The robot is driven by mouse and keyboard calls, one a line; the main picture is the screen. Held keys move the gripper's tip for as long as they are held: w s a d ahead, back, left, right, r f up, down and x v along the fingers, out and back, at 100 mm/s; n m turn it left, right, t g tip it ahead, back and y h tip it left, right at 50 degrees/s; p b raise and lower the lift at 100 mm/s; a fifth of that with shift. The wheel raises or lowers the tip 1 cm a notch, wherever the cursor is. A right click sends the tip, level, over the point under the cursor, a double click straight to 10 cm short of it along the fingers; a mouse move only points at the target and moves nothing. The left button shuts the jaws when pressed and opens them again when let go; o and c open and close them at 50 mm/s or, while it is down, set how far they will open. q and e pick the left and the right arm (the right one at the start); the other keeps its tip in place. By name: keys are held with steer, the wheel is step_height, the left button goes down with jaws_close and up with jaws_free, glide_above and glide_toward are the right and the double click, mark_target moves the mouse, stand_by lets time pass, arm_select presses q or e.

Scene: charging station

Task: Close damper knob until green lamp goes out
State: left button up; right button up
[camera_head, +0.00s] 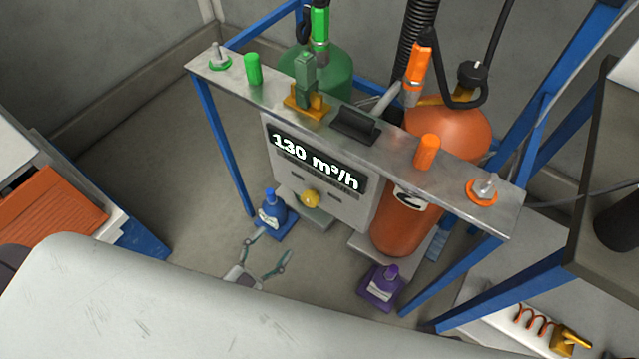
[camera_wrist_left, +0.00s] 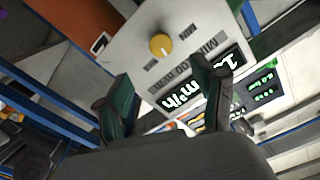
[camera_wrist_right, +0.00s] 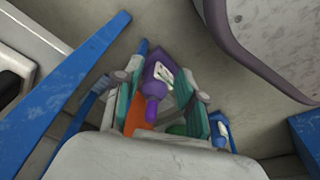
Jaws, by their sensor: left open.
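The yellow damper knob (camera_head: 310,199) sits on the grey panel (camera_head: 368,205) below a display (camera_head: 318,163) reading 130 m³/h. The knob (camera_wrist_left: 160,44) also shows in the left wrist view, its pointer facing the panel markings. My left gripper (camera_head: 268,247) is open and empty, below and left of the knob, apart from it. In the left wrist view its fingers (camera_wrist_left: 168,88) are spread with the knob beyond them. A green cylinder (camera_head: 253,69) stands on the top rail; I cannot tell whether it is a lit lamp. My right gripper (camera_wrist_right: 160,100) is open and empty.
Green (camera_head: 330,86) and orange (camera_head: 400,232) gas cylinders stand behind the rail (camera_head: 380,145). Blue frame legs flank the panel.

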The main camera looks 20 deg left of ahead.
mark_target(307, 203)
arm_select(q)
steer(key=b+x, duration=0.1)
steer(key=x, duration=1.1)
steer(key=shift+w, duration=0.2)
steer(key=shift+w+d, duration=0.25)
steer(key=shift+w, duration=0.3)
arm_select(e)
steer(key=r, duration=0.1)
steer(key=w+r, duration=0.1)
steer(key=r, duration=0.1)
steer(key=shift+w+a+r, duration=0.2)
steer(key=shift+w, duration=0.15)
